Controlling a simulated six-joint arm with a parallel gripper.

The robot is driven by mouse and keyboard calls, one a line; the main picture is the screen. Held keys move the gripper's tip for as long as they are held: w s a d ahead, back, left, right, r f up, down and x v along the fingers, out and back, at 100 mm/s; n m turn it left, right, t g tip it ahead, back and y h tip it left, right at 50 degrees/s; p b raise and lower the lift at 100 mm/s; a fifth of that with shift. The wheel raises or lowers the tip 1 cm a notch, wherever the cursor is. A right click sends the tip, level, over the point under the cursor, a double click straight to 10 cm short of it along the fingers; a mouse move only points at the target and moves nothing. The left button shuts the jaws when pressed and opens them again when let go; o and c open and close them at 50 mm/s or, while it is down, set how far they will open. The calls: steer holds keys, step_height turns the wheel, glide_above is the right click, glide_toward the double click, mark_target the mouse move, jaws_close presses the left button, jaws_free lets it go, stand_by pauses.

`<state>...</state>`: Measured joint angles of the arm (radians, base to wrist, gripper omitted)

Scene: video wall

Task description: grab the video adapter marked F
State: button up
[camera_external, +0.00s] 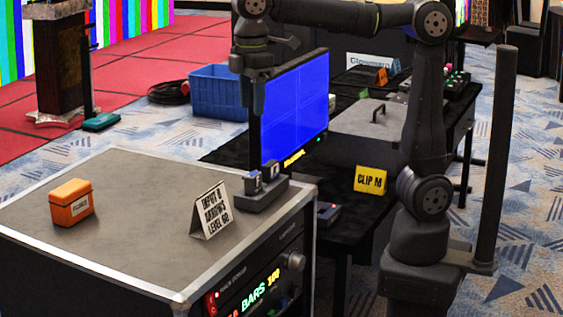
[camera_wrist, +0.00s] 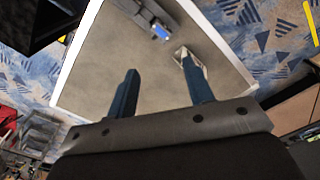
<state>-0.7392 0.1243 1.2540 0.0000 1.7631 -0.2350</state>
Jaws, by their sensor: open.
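A small dark dock (camera_external: 262,198) sits at the right edge of the grey case top. Small dark adapters (camera_external: 254,183) with pale faces stand upright on it; no letter F is legible on any of them. In the wrist view the dock (camera_wrist: 146,16) is at the top, with a blue-lit small piece (camera_wrist: 160,32) at its end.
A folded sign (camera_external: 210,210) stands left of the dock; an orange box (camera_external: 71,203) is further left on the case top (camera_external: 140,185). A blue-screened monitor (camera_external: 294,108) stands behind the dock. A yellow card (camera_external: 370,180) is right. The case top between box and sign is clear.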

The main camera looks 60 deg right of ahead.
mark_target(253, 174)
step_height(253, 174, down, 18)
steer(key=m, duration=2.9)
steer(key=shift+a+r, duration=0.1)
steer(key=shift+r, duration=0.05)
steer(key=shift+c, duration=0.2)
jaws_close()
